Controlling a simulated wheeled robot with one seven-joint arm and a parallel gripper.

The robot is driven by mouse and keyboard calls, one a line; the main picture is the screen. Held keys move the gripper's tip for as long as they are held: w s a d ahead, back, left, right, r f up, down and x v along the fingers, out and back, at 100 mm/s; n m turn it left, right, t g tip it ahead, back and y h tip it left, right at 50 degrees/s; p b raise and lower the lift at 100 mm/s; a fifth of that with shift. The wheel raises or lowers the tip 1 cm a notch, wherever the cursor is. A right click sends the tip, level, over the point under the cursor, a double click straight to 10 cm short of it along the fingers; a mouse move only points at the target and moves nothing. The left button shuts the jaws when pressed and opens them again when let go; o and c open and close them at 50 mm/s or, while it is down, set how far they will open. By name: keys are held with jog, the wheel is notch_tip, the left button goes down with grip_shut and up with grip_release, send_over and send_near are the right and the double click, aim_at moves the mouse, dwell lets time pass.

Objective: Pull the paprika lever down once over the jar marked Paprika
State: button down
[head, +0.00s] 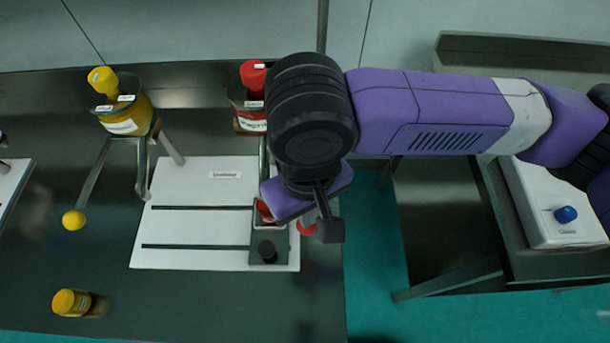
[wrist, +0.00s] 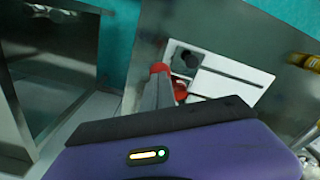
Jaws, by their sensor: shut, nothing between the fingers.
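The paprika lever's red ball (head: 306,228) shows just below my gripper (head: 298,205) in the head view. It also shows in the wrist view (wrist: 159,68), at the end of a grey shape; I cannot tell if that is lever arm or fingers. The red-lidded paprika hopper (head: 249,122) stands behind my wrist, partly hidden. A red jar (head: 263,212) sits in the dark carriage (head: 257,238), partly covered by my gripper.
The white slotted plate (head: 200,226) lies left of my gripper. A yellow hopper (head: 128,116) has a lever with a yellow ball (head: 73,220). A white box with a blue knob (head: 566,214) is at right.

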jog(key=shift+f+b, duration=0.95)
jog(key=shift+f, duration=0.8)
jog(key=shift+r, duration=0.1)
notch_tip(320, 180, up, 10)
jog(key=p, duration=1)
jog(key=shift+f, duration=0.3)
